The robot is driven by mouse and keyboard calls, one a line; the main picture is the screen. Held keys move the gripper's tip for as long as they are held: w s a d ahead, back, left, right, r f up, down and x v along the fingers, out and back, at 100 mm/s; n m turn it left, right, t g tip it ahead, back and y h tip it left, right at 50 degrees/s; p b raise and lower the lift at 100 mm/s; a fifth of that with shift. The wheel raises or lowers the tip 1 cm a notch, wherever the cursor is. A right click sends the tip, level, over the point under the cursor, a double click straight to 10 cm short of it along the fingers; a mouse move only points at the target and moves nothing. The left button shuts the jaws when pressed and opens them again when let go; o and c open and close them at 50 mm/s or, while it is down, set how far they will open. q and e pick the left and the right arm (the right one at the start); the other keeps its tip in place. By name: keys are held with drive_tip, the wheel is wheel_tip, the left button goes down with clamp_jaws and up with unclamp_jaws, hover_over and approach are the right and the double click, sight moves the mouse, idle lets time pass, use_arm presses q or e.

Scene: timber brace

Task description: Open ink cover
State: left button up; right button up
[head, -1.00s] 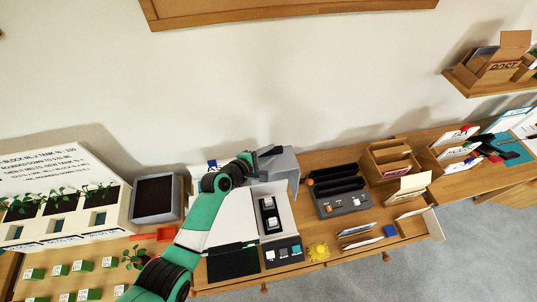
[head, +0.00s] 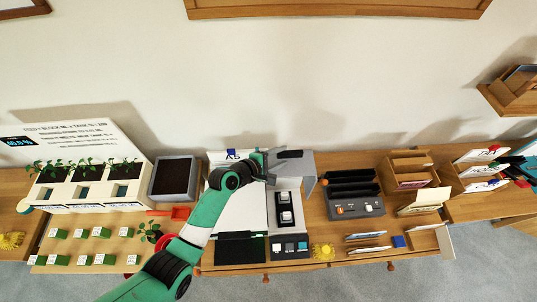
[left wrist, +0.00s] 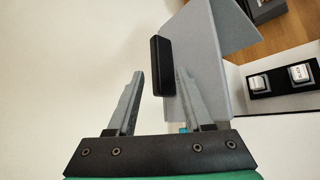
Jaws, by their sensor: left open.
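The grey ink cover (head: 308,169) is at the back of the white printer (head: 252,212), behind two small cartridges (head: 286,208) in a black holder. It shows as a bent grey plate in the left wrist view (left wrist: 205,60). A black bar handle (head: 289,154) is on the cover. My left gripper (head: 266,164) is open just left of the handle in the head view. In the left wrist view, the handle (left wrist: 160,66) appears between my spread fingertips (left wrist: 160,75). I cannot tell whether they touch it. My right gripper is not in view.
A dark slotted device (head: 352,195) stands right of the printer. A grey box (head: 172,178) and planters (head: 90,190) stand to the left. The cartridges (left wrist: 279,78) lie right of the cover in the left wrist view. The wall is behind.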

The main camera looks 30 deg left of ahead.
use_arm(q)
drive_tip(key=r+p+v, duration=0.1)
drive_tip(key=v, duration=0.7)
drive_tip(key=shift+w, duration=0.3)
drive_tip(key=shift+a+r, duration=0.1)
drive_tip(key=w+d+r+m+t+h, duration=0.1)
drive_tip(key=d+r+m+t, duration=0.15)
drive_tip(key=r, duration=0.95)
drive_tip(key=w+d+r+m+t, duration=0.1)
drive_tip(key=d+r+m+t, duration=0.15)
drive_tip(key=r, duration=0.95)
drive_tip(key=w+d+r+m+t+h, duration=0.1)
drive_tip(key=w+r+m+t, duration=0.15)
drive_tip(key=r, duration=0.85)
drive_tip(key=s+a+r+m+t+y, duration=0.2)
drive_tip(key=s+r+m+t, duration=0.2)
drive_tip(key=s+r+m, duration=0.3)
drive_tip(key=s+a+r+m+t+y, duration=0.1)
drive_tip(key=s+r+m+t, duration=0.3)
drive_tip(key=s+r, duration=0.5)
wheel_tip(320, 180, up, 6)
drive_tip(key=m+y, duration=0.1)
drive_tip(key=m, duration=0.1)
drive_tip(key=shift+s+a+m+y, duration=0.3)
drive_tip(key=shift+a+m+y, duration=0.05)
drive_tip(key=shift+y, duration=0.05)
